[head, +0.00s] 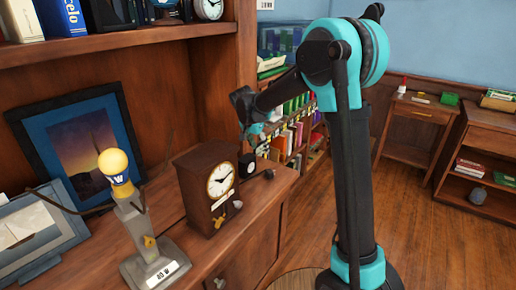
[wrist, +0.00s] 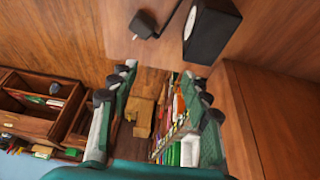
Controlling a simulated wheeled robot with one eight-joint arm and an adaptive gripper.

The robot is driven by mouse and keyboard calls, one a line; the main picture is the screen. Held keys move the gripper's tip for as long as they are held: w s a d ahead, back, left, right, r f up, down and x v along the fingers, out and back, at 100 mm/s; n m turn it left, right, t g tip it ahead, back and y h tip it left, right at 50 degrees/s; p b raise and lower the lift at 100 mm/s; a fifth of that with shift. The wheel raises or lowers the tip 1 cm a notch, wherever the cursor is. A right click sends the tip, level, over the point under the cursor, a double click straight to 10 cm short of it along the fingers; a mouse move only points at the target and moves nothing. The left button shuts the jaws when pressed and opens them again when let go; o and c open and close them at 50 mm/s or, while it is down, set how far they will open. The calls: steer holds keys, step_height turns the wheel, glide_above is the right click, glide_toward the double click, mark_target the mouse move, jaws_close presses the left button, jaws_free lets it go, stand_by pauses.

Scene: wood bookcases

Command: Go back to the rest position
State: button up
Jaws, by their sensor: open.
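My gripper (head: 256,135) hangs at the end of my bent teal and black arm, just past the right end of the wooden cabinet top. In the wrist view my gripper (wrist: 158,75) has its two fingers spread well apart. Nothing is held between them. In the head view the fingers are small and partly hidden by the wrist.
A brown mantel clock (head: 208,187), a small black clock (head: 247,165) and a lamp (head: 138,225) with a yellow bulb stand on the cabinet top (head: 240,225). Framed pictures lean behind. A bookshelf (head: 292,138) stands beyond. Open wood floor (head: 430,235) lies right.

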steer(key=s+d+f+n+y, duration=0.2)
steer(key=s+d+n, duration=0.2)
steer(key=s+d, duration=1.1)
steer(key=s+d+f+n, duration=0.1)
steer(key=s+d+f, duration=0.2)
steer(key=s, duration=0.6)
steer(key=s+d+f+n, duration=0.2)
steer(key=s+d+f, duration=0.1)
steer(key=s, duration=0.5)
steer(key=shift+s+f+t+y, duration=0.35)
steer(key=shift+f+t+y, duration=0.05)
steer(key=shift+f, duration=0.1)
